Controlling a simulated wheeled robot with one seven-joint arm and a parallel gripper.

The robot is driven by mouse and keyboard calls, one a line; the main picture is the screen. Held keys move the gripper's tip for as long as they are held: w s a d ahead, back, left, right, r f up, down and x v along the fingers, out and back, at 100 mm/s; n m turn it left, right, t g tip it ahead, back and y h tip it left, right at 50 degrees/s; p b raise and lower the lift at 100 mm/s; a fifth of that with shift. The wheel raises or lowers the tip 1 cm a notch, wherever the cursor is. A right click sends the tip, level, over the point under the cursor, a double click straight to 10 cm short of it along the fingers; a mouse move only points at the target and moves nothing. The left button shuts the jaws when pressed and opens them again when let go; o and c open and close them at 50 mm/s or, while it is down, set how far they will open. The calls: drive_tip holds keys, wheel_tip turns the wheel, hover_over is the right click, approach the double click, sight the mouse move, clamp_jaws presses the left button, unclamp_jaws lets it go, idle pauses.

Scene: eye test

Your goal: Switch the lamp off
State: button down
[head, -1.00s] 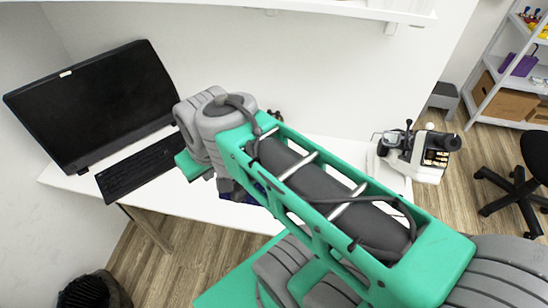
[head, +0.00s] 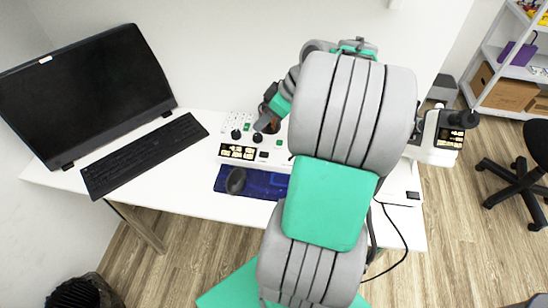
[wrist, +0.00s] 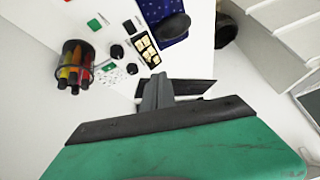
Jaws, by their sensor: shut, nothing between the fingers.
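I cannot make out a lamp in either view. A white control panel (head: 225,160) with dark knobs, coloured buttons and small yellow-lit squares stands on the desk, partly hidden by my arm. It also shows in the wrist view (wrist: 124,85). My gripper (head: 262,124) is at the panel, small and partly hidden in the head view. In the wrist view its grey fingers (wrist: 159,78) are together and empty, close to the lit end of the panel. I cannot tell whether they touch it.
A monitor (head: 88,95) and keyboard (head: 145,155) stand left on the white desk. A blue mat (head: 265,185) with a dark mouse (head: 236,181) lies in front of the panel. A pen cup (wrist: 73,62) is beside it. A white microscope-like device (head: 432,140) stands right.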

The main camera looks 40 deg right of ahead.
drive_tip(key=s+d+f, duration=0.1)
drive_tip(key=s+d, duration=0.1)
drive_tip(key=s+d+f+n+t+y+b, duration=0.1)
drive_tip(key=d, duration=0.2)
drive_tip(key=s+d+f+t, duration=0.1)
drive_tip(key=s+d, duration=0.1)
drive_tip(key=d, duration=0.1)
drive_tip(key=shift+s+d+f+n, duration=0.15)
drive_tip(key=shift+s+d+n, duration=0.15)
drive_tip(key=shift+n, duration=0.1)
drive_tip(key=shift+s, duration=0.1)
hover_over(265, 154)
drive_tip(key=s+d, duration=0.2)
drive_tip(key=f, duration=0.7)
drive_tip(key=shift+s+a, duration=0.15)
drive_tip(key=shift+a, duration=0.05)
wheel_tip(265, 154, down, 3)
drive_tip(key=shift+d+r, duration=0.1)
drive_tip(key=shift+d, duration=0.05)
drive_tip(key=shift+f, duration=0.55)
